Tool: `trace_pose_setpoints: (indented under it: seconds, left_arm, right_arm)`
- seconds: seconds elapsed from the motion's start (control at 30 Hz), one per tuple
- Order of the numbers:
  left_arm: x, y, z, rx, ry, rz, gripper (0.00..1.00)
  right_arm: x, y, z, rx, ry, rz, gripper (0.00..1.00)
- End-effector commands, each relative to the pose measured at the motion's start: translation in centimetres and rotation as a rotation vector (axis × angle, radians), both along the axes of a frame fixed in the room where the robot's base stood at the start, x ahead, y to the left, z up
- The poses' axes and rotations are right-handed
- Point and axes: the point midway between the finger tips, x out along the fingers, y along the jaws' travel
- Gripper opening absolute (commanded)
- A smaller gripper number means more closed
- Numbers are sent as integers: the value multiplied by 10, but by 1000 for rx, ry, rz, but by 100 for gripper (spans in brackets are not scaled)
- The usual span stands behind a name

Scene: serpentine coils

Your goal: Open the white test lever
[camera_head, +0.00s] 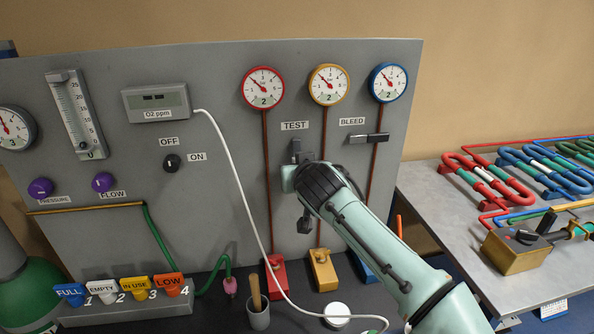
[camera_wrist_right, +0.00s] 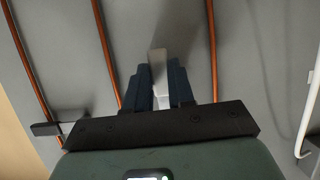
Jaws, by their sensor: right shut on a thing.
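The test lever (camera_head: 296,146) sticks out from the grey panel just under the TEST label (camera_head: 295,125). Only a small part of it shows above my right gripper (camera_head: 300,166), whose wrist hides the rest in the head view. In the right wrist view, the pale lever (camera_wrist_right: 158,62) stands between the two dark fingers of my right gripper (camera_wrist_right: 164,80). The fingers are shut on it, close to the panel. My left gripper is not in view.
The bleed lever (camera_head: 369,138) points sideways to the right of my right gripper. Copper pipes run down the panel (camera_head: 215,150) from the red, yellow and blue gauges. A white cable (camera_head: 238,185) hangs to the left. A table (camera_head: 445,205) with coloured coils stands at right.

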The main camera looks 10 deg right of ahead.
Motion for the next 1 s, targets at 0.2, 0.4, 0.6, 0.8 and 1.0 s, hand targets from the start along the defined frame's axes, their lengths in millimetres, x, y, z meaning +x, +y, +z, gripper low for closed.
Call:
trace_pose_setpoints:
  seconds: [0.2, 0.4, 0.6, 0.8, 1.0]
  left_arm:
    - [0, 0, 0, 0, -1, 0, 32]
    - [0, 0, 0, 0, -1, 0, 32]
    - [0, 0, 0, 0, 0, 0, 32]
    - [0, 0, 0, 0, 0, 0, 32]
    - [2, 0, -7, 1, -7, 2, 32]
  right_arm:
    - [0, -1, 1, -15, -2, 0, 0]
    - [0, -2, 1, -16, -3, 0, 0]
    - [0, -1, 1, -14, -2, 0, 49]
    - [-1, -1, 1, -12, -2, 1, 49]
    - [-21, 0, 9, -10, -3, 3, 49]
